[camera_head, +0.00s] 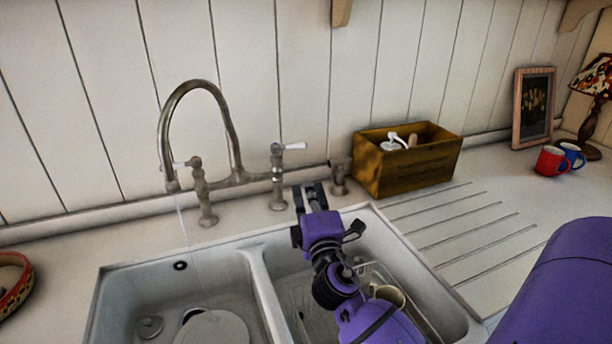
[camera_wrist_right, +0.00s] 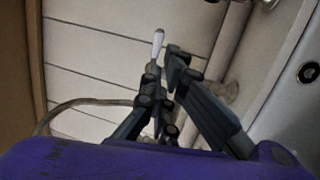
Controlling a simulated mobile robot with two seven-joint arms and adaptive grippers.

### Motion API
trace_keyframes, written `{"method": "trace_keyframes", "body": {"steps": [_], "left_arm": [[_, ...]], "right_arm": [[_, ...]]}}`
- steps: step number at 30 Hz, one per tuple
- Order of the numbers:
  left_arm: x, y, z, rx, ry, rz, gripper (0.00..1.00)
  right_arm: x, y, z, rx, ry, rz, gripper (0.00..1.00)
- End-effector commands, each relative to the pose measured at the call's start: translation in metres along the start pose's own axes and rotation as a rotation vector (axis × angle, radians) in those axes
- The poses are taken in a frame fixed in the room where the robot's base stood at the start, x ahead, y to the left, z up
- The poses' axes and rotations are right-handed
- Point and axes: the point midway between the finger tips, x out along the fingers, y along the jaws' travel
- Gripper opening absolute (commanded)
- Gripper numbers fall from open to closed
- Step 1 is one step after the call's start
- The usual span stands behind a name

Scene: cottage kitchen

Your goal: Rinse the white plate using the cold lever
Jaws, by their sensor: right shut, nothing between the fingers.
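The white plate (camera_head: 212,330) lies in the left basin (camera_head: 110,310), partly cut off by the bottom edge. A thin stream of water falls from the arched tap (camera_head: 208,86) into that basin. The tap has a white-handled lever on the right (camera_head: 293,146) and another on the left (camera_head: 181,164). No mark shows which is cold. My right gripper (camera_head: 309,190) is shut and empty, just below and right of the right lever. In the right wrist view, my fingertips (camera_wrist_right: 163,62) are close to a white lever handle (camera_wrist_right: 157,42); contact cannot be told. My left gripper is not in view.
A wire rack (camera_head: 297,312) and a cream cup (camera_head: 388,293) are in the right basin, partly hidden by my arm. A wooden box (camera_head: 410,166) stands behind the ridged drainer. Red (camera_head: 550,160) and blue (camera_head: 573,155) mugs stand farther right. A patterned bowl (camera_head: 14,283) is at left.

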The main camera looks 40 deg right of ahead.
Motion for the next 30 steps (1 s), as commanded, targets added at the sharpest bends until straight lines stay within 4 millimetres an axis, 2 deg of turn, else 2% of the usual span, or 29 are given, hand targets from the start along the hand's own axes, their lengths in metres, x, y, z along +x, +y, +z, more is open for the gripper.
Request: {"method": "trace_keyframes", "body": {"steps": [9, 15, 21, 30], "left_arm": [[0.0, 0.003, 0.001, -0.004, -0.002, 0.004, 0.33], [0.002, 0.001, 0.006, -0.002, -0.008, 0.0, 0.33], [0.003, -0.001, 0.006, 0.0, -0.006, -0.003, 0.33], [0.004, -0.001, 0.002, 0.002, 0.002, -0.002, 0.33]], "right_arm": [[0.067, 0.002, 0.0, 0.001, -0.002, 0.004, 0.0], [0.104, 0.001, 0.001, 0.001, -0.002, 0.002, 0.0], [0.124, 0.0, 0.001, 0.003, -0.003, 0.001, 0.0], [0.129, 0.002, 0.001, 0.004, -0.003, 0.001, 0.0]]}}
